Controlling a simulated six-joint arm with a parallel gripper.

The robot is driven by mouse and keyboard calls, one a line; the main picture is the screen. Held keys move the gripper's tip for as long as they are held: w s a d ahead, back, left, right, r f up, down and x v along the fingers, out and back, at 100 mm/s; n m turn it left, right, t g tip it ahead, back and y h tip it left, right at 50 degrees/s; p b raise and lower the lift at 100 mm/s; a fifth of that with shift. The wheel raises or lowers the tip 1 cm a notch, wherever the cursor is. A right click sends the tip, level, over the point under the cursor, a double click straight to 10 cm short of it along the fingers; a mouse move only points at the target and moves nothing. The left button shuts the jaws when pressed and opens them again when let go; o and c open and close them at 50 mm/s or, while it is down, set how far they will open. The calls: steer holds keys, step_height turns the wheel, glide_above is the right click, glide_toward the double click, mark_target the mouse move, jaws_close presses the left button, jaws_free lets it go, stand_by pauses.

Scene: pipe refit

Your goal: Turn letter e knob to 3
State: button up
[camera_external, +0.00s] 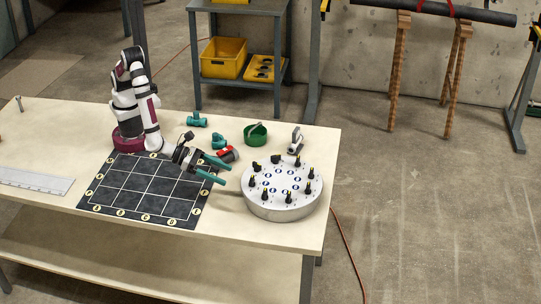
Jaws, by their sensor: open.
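A round silver panel (283,209) with a white top stands at the right end of the workbench. Several black knobs stand in a ring on it, one of them at its right edge (308,186). Blue round marks lie inside the ring. The letters and numbers are too small to read, so I cannot tell which knob is e. My gripper (222,175) has teal fingers spread apart with nothing between them. It is just left of the panel, above the bench, apart from the knobs.
A black grid mat (133,198) with yellow round marks lies under my arm. Teal pipe fittings (197,120), a red and black part (228,154), a green cup (256,134) and a grey upright device (296,140) stand behind the panel. A metal ruler (36,182) lies at the left.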

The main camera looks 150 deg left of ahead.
mark_target(261, 198)
steer(key=x, duration=1.4)
steer(key=shift+s, duration=0.1)
steer(key=shift+c, duration=0.2)
jaws_close()
